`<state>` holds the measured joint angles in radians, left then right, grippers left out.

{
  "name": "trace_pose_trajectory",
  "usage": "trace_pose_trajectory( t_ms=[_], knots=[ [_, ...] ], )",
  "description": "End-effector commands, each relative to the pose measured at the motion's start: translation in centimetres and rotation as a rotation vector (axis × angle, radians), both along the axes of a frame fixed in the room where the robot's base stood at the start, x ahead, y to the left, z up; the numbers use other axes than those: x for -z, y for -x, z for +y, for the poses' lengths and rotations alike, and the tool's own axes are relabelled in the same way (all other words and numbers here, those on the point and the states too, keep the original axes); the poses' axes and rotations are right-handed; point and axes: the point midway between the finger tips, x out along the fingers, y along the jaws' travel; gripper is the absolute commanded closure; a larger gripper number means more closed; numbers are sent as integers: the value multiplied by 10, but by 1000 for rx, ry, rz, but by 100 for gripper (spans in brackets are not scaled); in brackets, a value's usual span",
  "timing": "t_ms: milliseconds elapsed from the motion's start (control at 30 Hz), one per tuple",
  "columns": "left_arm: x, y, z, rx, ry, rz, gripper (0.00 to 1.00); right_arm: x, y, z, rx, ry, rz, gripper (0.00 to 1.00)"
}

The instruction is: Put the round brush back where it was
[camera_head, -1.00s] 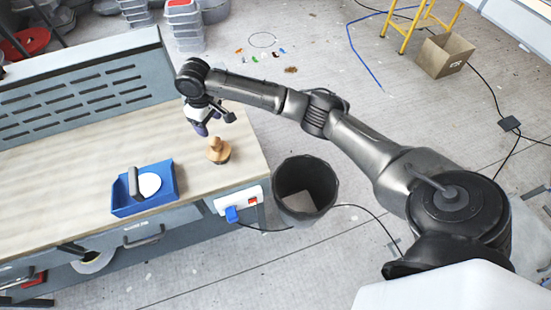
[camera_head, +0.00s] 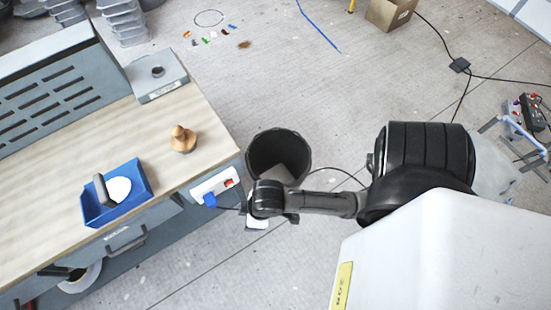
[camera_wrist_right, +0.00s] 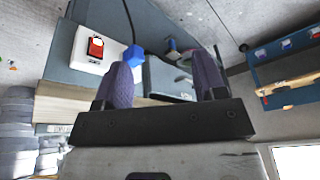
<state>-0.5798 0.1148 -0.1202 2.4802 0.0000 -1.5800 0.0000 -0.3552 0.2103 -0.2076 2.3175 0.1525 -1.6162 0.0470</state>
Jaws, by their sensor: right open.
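The round brush (camera_head: 183,139), with a wooden knob handle, stands upright on the bench top (camera_head: 60,150) near its right edge. Nothing is holding it. My right gripper sits low beside the bench, by the black bin, at the end of my folded arm; its fingers are mostly hidden in the head view. In the right wrist view my right gripper (camera_wrist_right: 163,82) has its two purple fingers wide apart with nothing between them. The brush does not show there. My left gripper is in neither view.
A blue tray (camera_head: 142,172) holding a white disc and a dark-handled tool is left of the brush. A grey box (camera_head: 157,75) stands behind it. A switch box (camera_head: 214,184) with a blue plug is on the bench edge. A black bin (camera_head: 276,144) stands on the floor.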

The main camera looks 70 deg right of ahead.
Motion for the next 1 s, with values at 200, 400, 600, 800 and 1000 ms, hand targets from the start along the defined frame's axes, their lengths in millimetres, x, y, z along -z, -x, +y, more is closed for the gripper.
trace_pose_trajectory(
  t_ms=[200,400,600,800,1000],
  knots=[
    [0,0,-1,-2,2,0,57,-12,49,-16,84,43,-16,35],
    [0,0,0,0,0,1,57,-17,62,-24,110,68,-21,35],
    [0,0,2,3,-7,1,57,-17,63,-24,112,70,-22,35],
    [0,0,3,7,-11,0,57,-17,63,-24,112,69,-21,35],
    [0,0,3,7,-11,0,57,-17,63,-24,111,69,-22,35]
  ],
)
